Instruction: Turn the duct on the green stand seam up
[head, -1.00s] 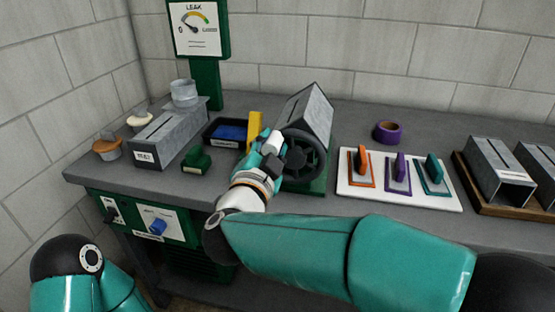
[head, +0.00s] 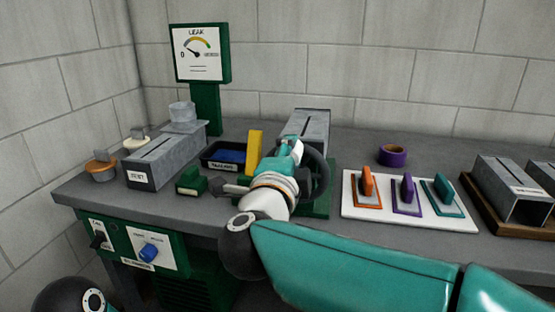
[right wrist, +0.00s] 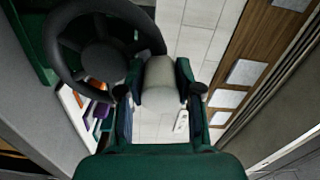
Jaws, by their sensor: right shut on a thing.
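The grey metal duct (head: 315,122) sits on the green stand (head: 331,200), its broad face upward and roughly level. A dark line runs near the right of that face; my arm hides the lower part of the duct. A dark handwheel (head: 324,172) is at the stand's near end, partly behind my right gripper (head: 293,150). The right wrist view shows the wheel (right wrist: 60,68) and a pale cylindrical handle (right wrist: 162,82) between the fingers of my right gripper (right wrist: 160,95), which is shut on it. My left gripper is out of view.
Left are a duct labelled TEST (head: 165,162), a green block (head: 191,181), a dark tray (head: 222,158) and a yellow upright piece (head: 254,151). Right are a white board (head: 438,217) with coloured-handled tools, purple tape (head: 392,155) and a wooden tray (head: 493,222) of ducts.

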